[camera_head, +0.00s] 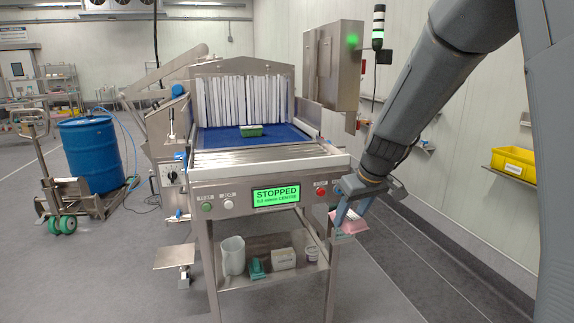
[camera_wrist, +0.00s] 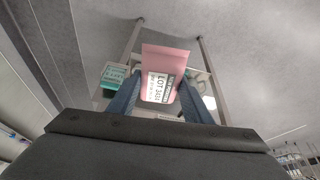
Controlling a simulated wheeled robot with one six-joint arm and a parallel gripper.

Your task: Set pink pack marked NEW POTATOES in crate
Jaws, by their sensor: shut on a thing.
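A pink pack (camera_head: 350,223) is held in my gripper (camera_head: 346,207), to the right of the conveyor machine's front leg. In the wrist view the pink pack (camera_wrist: 167,58) sits between the two blue fingers of my gripper (camera_wrist: 160,98), which are shut on it. A white label on the pack shows "LOT" and smaller print that I cannot fully read. A yellow crate (camera_head: 513,163) stands on a wall shelf at the right; its contents are too small to tell. My gripper is well apart from this crate.
The conveyor (camera_head: 270,158) has a blue belt with a green pack (camera_head: 251,131) on it; its display (camera_head: 277,196) reads STOPPED. A lower shelf (camera_head: 275,275) holds a jug, a teal item, a box and a tub. A blue drum (camera_head: 92,155) stands left. Floor at right is clear.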

